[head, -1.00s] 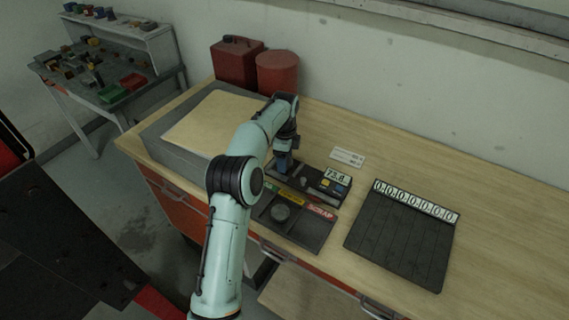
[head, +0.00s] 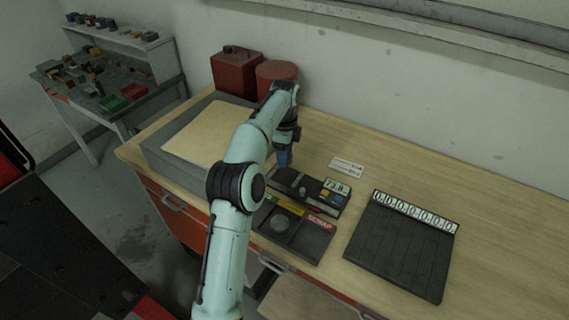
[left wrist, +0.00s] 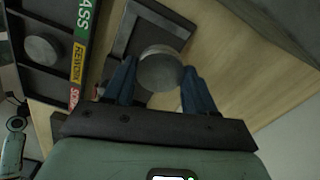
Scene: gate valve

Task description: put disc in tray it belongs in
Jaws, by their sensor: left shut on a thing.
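My left gripper (head: 284,160) is shut on a grey metal disc (left wrist: 160,68), which sits between its blue fingertips in the left wrist view. The gripper is at the back left of the dark gauge (head: 335,201), whose display seems to read 73.8. The disc in the grip is hidden in the head view. In front of the gauge is a dark sorting tray (head: 310,240) with green PASS, yellow REWORK and red SCRAP labels. My right gripper is out of view.
A dark slotted board (head: 400,250) with a row of number displays lies to the right. A white card (head: 346,165) lies behind the gauge. A red can (head: 237,68) and red drum (head: 277,75) stand at the back. Bench at the far right is clear.

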